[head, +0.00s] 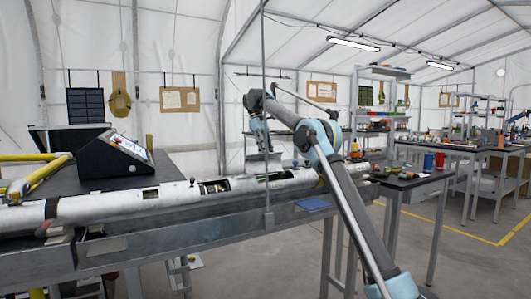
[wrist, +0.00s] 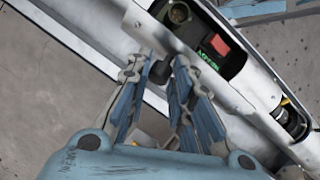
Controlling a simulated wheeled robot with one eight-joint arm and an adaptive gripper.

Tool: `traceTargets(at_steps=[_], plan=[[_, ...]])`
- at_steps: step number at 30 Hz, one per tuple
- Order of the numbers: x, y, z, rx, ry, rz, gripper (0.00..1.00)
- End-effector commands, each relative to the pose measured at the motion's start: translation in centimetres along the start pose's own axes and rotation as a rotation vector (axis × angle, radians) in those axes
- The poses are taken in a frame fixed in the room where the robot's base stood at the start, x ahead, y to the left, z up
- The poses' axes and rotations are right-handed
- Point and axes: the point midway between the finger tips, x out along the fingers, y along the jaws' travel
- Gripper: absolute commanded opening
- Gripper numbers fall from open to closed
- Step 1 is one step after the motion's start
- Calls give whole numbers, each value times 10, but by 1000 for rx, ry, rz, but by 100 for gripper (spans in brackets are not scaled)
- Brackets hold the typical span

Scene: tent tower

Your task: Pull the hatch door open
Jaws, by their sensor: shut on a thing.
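A long white tube (head: 120,203) lies along the bench. Its wall has several openings, and one opening (wrist: 215,48) with a red block and green lettering inside shows in the wrist view. My gripper (wrist: 160,72) is shut on a dark knob (wrist: 159,75) at the tube's side, beside that opening. The fingers hide part of the knob. I cannot clearly make out the hatch door's outline or how far it stands open. In the head view my gripper (head: 263,148) is low over the tube's right half, and its fingertips are too small there to judge.
A grey metal bench (head: 170,240) carries the tube. A thin upright pole (head: 264,90) stands close to my arm. A black console (head: 112,155) sits behind the tube at left. A side table (head: 412,180) with small items stands at right. Open floor (head: 460,270) lies at front right.

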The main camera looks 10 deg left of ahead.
Motion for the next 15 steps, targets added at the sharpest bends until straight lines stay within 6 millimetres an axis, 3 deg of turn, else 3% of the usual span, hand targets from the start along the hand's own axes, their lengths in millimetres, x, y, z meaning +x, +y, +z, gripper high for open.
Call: traceTargets(at_steps=[3,4,6,15], plan=[[4,4,-3,2,1,0,0],[4,4,-3,2,1,0,23],[4,4,-3,3,2,1,39],[2,0,-4,0,2,2,39]])
